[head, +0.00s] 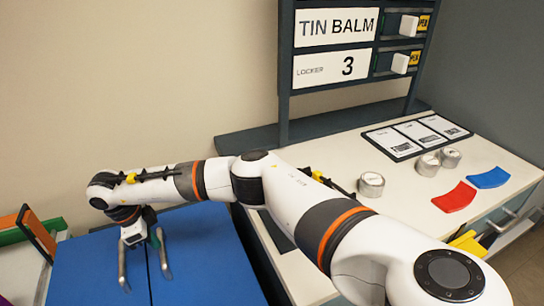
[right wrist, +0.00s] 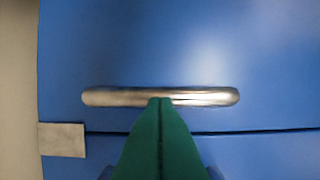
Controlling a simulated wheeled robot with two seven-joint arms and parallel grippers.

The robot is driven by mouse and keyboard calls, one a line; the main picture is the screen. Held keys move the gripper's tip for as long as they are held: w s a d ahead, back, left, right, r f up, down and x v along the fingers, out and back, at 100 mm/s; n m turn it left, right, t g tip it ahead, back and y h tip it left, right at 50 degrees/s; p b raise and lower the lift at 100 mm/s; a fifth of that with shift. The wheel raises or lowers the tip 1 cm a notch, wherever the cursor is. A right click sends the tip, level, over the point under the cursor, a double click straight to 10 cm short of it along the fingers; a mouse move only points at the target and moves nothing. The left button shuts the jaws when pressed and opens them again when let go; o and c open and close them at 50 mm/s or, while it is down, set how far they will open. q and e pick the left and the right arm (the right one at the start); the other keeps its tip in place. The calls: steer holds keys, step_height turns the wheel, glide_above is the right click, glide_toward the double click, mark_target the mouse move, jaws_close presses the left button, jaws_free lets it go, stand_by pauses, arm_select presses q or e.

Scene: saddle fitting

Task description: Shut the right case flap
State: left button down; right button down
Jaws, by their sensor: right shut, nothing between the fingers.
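The blue case (head: 95,238) stands at the lower left of the head view, with a seam between its left and right flaps. The right case flap (head: 205,245) looks down flat, level with the left one. A bent metal handle (head: 164,262) is on the right flap near the seam; a metal handle also crosses the right wrist view (right wrist: 110,97). My right gripper (head: 155,238) is shut and empty over the case. Its green fingers (right wrist: 160,105) overlap the handle's middle in the wrist view; whether they touch it I cannot tell. My left gripper is not in view.
The left flap has its own handle (head: 122,268). A white counter (head: 400,195) at the right bears tins (head: 371,184), a red piece (head: 455,197), a blue piece (head: 488,178) and cards (head: 418,137). A dark sign rack (head: 285,60) stands behind. An orange-edged panel (head: 38,232) is at far left.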

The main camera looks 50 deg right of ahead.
steer(key=shift+f, duration=0.1)
steer(key=shift+r+p, duration=0.4)
steer(key=shift+r, duration=0.15)
steer(key=r, duration=0.1)
steer(key=r+p, duration=0.2)
steer(key=shift+d+r, duration=0.25)
steer(key=shift+d, duration=0.05)
steer(key=w+a+r+b, duration=0.1)
steer(key=a+r, duration=0.4)
steer(key=r, duration=0.2)
steer(key=shift+w+r+b, duration=0.35)
steer(key=shift+r, duration=0.05)
